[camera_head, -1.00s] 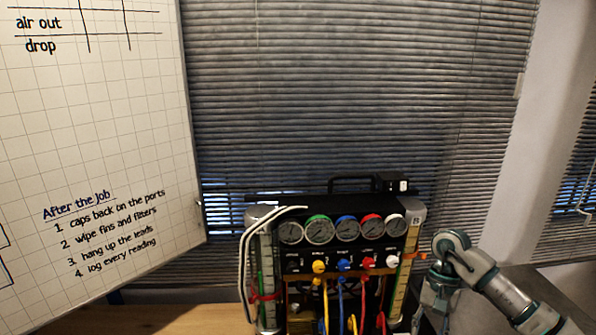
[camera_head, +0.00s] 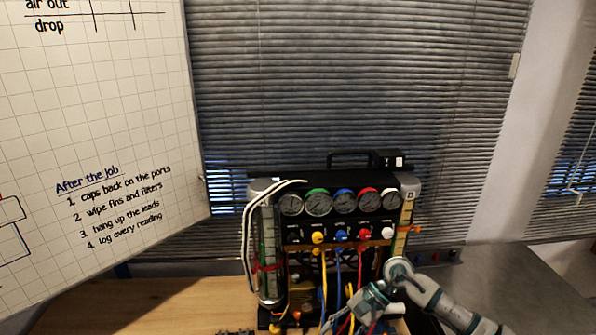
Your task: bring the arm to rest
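My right arm (camera_head: 432,297) comes in from the lower right and bends at an elbow in front of the gauge rig's lower right side. Its gripper lies below the bend, at or under the bottom edge, and I cannot make it out. The gauge rig (camera_head: 345,222) stands upright on the wooden table, with a row of several round gauges and coloured knobs below them. Coloured hoses hang down its front, partly hidden by my arm. My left arm and gripper do not show.
A whiteboard (camera_head: 110,120) with handwriting fills the left side. Closed blinds (camera_head: 350,90) hang behind the rig. The wooden table (camera_head: 165,305) is mostly bare left of the rig, with a small dark object at its front. A grey surface (camera_head: 510,285) lies to the right.

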